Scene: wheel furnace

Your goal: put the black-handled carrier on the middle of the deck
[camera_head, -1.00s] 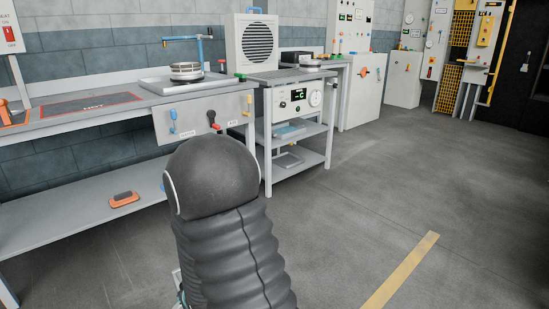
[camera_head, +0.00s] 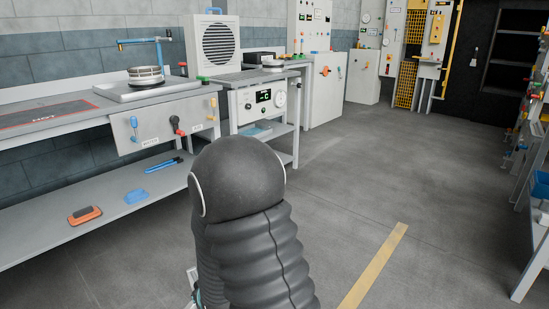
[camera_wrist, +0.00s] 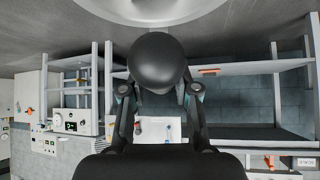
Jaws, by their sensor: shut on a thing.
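My gripper (camera_wrist: 158,90) is shut on a dark rounded knob (camera_wrist: 158,62), which appears to be the handle of the black-handled carrier. A pale round plate (camera_wrist: 150,12), cut by the top edge of the wrist view, shows beyond the knob; I cannot tell whether it belongs to the carrier. The wrist view is upside down, with the floor at the top. In the head view my dark arm hides most of the gripper and the carrier. No surface is clearly marked as the deck.
A long grey bench (camera_head: 60,122) at left holds a hot plate and a sink with a round stack (camera_head: 146,77). Its lower shelf holds an orange brush (camera_head: 85,215). A control-panel table (camera_head: 262,103) stands beyond. A rack (camera_head: 535,170) is at right. The floor between is clear.

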